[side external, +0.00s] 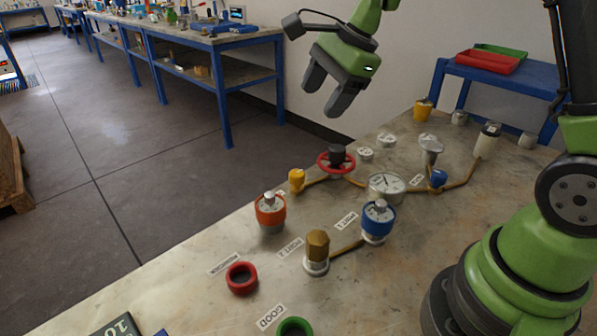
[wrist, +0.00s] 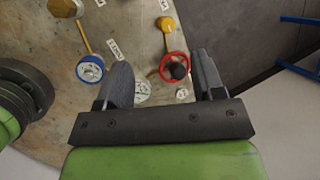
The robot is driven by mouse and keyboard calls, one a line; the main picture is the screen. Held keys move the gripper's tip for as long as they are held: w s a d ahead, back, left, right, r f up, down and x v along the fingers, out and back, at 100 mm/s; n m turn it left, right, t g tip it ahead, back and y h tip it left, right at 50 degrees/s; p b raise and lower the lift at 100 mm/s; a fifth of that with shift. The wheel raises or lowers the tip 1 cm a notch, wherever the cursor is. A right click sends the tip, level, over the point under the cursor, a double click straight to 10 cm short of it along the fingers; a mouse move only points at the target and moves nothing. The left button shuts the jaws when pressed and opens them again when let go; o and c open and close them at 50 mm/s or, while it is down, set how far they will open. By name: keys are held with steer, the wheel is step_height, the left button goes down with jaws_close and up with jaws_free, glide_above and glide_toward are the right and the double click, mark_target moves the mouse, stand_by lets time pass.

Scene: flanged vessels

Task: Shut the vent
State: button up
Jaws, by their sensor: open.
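A red handwheel with a dark hub (side external: 322,164) stands on a pipe at the back edge of the bench. It also shows in the wrist view (wrist: 163,61), between my fingers in the picture. A yellow knob (side external: 297,180) is beside it on the same pipe. A blue-collared dial cap (side external: 377,232) and a brass hex cap (side external: 317,245) stand on another pipe, with small labels nearby. I cannot read for certain which label names the vent. My gripper (side external: 322,101) is open and empty, above the bench's back edge and clear of the handwheel.
A round gauge (side external: 387,187) sits beside the handwheel. An orange dial cap (side external: 270,215), a red ring (side external: 241,278) and a green ring (side external: 295,327) stand nearer. A small blue knob (side external: 439,178) and several caps are farther right. Red tray (side external: 487,61) on a blue table behind.

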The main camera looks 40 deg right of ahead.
mark_target(298, 172)
steer(key=w+f+m, duration=0.2)
steer(key=f, duration=0.4)
steer(key=w+f+m, duration=0.2)
steer(key=w+f, duration=0.1)
steer(key=f, duration=0.4)
steer(key=w+d+f+m+g, duration=0.1)
steer(key=w+f+m, duration=0.1)
steer(key=f, duration=0.5)
steer(key=shift+w+d+f+m, duration=0.1)
steer(key=shift+w+f+m, duration=0.15)
steer(key=shift+m, duration=0.25)
steer(key=c, duration=0.9)
